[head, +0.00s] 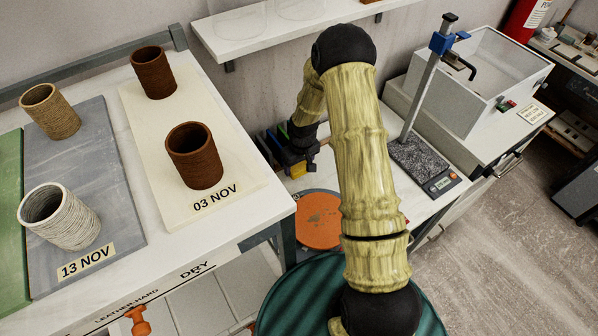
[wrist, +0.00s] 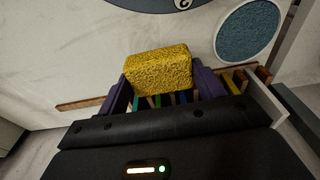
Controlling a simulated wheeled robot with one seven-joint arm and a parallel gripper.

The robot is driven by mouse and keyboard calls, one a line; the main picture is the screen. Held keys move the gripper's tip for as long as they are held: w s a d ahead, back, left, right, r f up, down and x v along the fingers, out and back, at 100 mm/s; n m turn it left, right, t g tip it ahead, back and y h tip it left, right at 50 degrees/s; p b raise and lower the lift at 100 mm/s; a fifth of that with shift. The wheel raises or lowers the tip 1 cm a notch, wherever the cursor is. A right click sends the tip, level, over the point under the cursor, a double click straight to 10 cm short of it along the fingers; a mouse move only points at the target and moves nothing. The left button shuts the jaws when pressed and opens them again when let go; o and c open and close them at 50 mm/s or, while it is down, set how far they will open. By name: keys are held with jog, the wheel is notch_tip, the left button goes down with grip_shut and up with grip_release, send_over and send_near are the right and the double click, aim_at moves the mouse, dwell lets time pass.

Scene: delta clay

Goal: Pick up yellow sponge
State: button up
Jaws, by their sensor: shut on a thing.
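The yellow sponge (wrist: 158,70) is a porous block in the wrist view. It sits between the two purple fingers of my gripper (wrist: 163,88), which is shut on it. In the head view my gripper (head: 299,163) is over the white surface past the edge of the left table, and a small yellow part of the sponge (head: 298,171) shows beneath it. Part of my arm stands in front of that area in the head view. The wrist view shows a tray of colored sticks (wrist: 238,80) behind and below the sponge.
An orange disc (head: 318,219) lies just in front of my gripper. The left table bears several ribbed clay cylinders, such as a dark brown one (head: 194,156). A stand with a speckled base (head: 422,161) is to the right. A blue round pad (wrist: 247,32) lies near the sponge.

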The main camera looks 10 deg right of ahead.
aim_at(299, 166)
notch_tip(299, 166, up, 6)
jog(key=shift+f+b, duration=0.15)
jog(key=shift+b, duration=0.5)
jog(key=shift+a, duration=0.1)
jog(key=shift+o, duration=1.2)
jog(key=shift+s, duration=0.1)
jog(key=shift+c, duration=0.9)
